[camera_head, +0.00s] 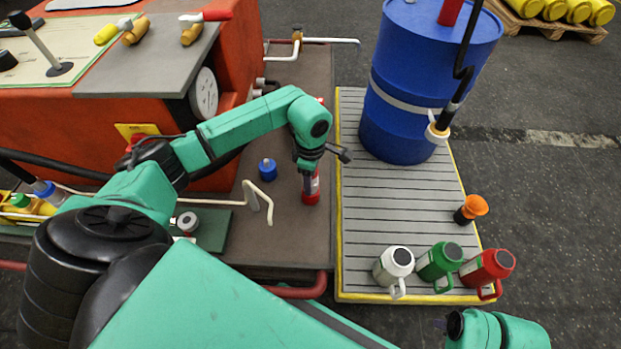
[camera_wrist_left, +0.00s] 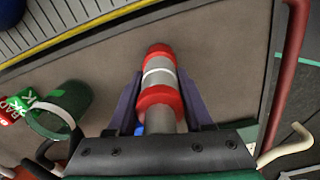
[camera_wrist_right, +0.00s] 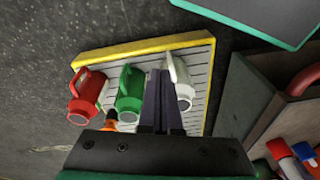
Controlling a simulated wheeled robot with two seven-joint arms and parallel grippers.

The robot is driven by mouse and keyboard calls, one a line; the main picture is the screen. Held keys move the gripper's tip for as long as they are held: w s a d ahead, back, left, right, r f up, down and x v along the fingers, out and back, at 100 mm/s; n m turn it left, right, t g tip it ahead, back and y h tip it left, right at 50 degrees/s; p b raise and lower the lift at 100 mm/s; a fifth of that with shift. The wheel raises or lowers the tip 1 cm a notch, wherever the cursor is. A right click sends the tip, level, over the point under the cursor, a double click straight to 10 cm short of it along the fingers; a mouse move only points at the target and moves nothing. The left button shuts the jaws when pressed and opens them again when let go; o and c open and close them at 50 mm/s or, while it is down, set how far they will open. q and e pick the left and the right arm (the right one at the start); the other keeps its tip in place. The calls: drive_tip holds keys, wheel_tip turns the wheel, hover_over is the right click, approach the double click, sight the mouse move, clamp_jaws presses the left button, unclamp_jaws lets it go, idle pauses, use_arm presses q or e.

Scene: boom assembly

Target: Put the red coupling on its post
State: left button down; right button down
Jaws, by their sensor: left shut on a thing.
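The red coupling (camera_head: 311,192) is a red cylinder with a grey and white middle band. It is low over the brown deck, left of the slatted platform. My left gripper (camera_head: 309,165) is shut on it from above. In the left wrist view, the red coupling (camera_wrist_left: 160,82) sits between the two dark fingers (camera_wrist_left: 160,105), with a plain grey cylindrical length at its near end. I cannot tell whether that length is a post, or whether the coupling's lower end touches the deck. My right gripper (camera_wrist_right: 165,100) has its fingers together and holds nothing visible.
A blue capped fitting (camera_head: 267,169) and a bent cream pipe (camera_head: 258,200) stand left of the coupling. On the slatted platform (camera_head: 400,210) are a blue drum (camera_head: 405,130), white (camera_head: 394,265), green (camera_head: 439,262) and red (camera_head: 487,268) jugs, and an orange-topped item (camera_head: 471,209).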

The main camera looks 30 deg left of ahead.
use_arm(q)
drive_tip(key=shift+f, duration=0.4)
drive_tip(key=c, duration=0.6)
unclamp_jaws()
drive_tip(key=shift+r, duration=0.1)
